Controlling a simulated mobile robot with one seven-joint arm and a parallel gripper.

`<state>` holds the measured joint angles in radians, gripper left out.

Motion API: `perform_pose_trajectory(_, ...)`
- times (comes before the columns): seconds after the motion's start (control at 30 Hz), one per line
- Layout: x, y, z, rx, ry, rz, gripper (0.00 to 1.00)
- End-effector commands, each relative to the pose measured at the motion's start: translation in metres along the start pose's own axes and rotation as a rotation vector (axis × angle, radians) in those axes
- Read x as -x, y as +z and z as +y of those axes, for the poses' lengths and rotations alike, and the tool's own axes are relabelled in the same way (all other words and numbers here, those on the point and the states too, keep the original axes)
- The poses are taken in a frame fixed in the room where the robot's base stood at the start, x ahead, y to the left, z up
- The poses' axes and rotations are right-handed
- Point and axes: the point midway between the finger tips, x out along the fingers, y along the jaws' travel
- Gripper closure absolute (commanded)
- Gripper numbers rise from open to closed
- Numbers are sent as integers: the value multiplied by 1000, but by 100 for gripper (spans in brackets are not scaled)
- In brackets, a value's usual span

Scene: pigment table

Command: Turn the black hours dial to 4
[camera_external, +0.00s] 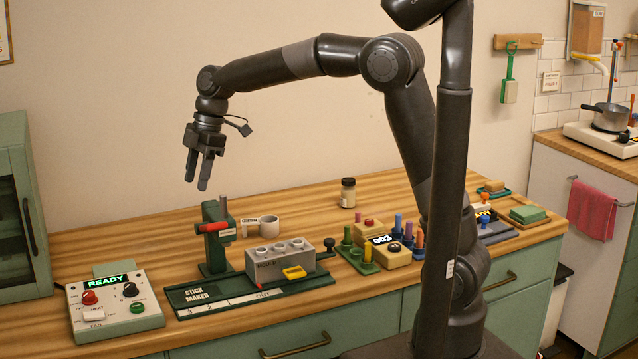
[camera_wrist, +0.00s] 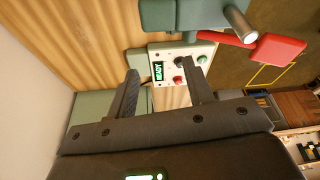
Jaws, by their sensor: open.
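The black hours dial (camera_external: 130,289) sits at the upper right of a white control box (camera_external: 152,321) at the counter's left end. The box's display reads READY, and a red dial (camera_external: 89,297) is left of the black one. The black dial's setting is too small to read. My gripper (camera_external: 196,187) is open and empty, pointing down, high above the counter and to the right of the box. In the wrist view, my gripper (camera_wrist: 163,85) shows its two fingers apart, with the box (camera_wrist: 163,55) beyond them. The black dial is partly visible there near the right finger.
A green press with a red handle (camera_external: 216,226) stands right of the box, beside the stick maker board (camera_external: 197,297). A green cabinet (camera_external: 40,215) bounds the left. Air above the box is clear.

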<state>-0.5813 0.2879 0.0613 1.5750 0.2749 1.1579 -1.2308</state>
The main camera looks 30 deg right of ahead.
Motion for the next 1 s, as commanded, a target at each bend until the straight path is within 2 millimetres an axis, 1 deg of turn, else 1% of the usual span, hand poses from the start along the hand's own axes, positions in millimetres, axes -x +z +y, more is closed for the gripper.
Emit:
perform_pose_trajectory(0.03, -19, -19, 4, 70, -32, 6, 53)
perform_pose_trajectory(0.2, -71, -78, 7, 305, -120, 41, 53)
perform_pose_trajectory(0.3, -97, -104, 5, 415, -159, 62, 53)
perform_pose_trajectory(0.4, -115, -121, 2, 491, -187, 79, 53)
perform_pose_trajectory(0.5, -126, -131, -1, 534, -201, 89, 53)
perform_pose_trajectory(0.67, -138, -134, -4, 550, -207, 92, 53)
perform_pose_trajectory(0.77, -152, -135, -8, 550, -208, 91, 53)
perform_pose_trajectory(1.0, -197, -136, -18, 548, -207, 91, 53)
